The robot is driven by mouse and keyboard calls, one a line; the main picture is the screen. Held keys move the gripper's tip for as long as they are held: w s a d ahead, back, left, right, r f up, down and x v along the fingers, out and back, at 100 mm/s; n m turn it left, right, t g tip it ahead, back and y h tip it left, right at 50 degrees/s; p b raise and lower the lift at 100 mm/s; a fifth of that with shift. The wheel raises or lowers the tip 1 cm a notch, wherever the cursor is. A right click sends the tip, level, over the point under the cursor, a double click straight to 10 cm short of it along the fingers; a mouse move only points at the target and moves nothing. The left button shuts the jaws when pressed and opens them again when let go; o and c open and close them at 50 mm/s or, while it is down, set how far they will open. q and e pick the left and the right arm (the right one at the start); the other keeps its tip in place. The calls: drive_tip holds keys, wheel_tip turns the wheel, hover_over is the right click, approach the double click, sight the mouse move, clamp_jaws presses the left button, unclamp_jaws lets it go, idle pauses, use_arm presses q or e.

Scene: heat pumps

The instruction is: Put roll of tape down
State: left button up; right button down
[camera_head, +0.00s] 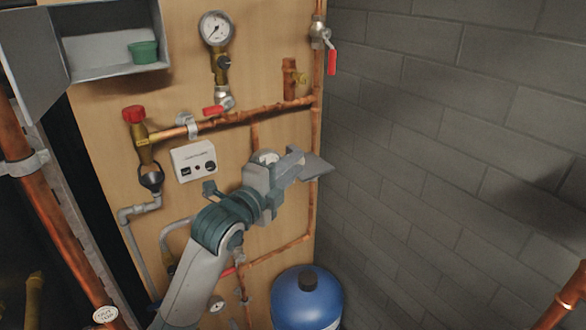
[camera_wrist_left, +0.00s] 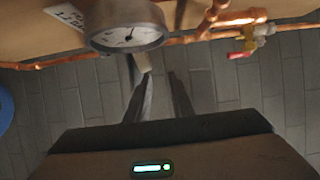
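A green round object (camera_head: 143,52), which may be the roll of tape, sits in the open grey box (camera_head: 105,72) at the top left in the head view. My left gripper (camera_head: 313,166) is in front of the right edge of the wooden panel, to the right of and below that box. In the left wrist view its two dark fingers (camera_wrist_left: 160,95) stand apart, with only grey wall visible between them. I see no tape in it. My right gripper is not in view.
The wooden panel (camera_head: 100,130) carries copper pipes (camera_head: 255,117), a pressure gauge (camera_head: 216,28), red-handled valves and a white control box (camera_head: 194,160). A blue tank (camera_head: 307,303) stands below my left arm. A grey block wall (camera_head: 450,150) is at the right, with open room before it.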

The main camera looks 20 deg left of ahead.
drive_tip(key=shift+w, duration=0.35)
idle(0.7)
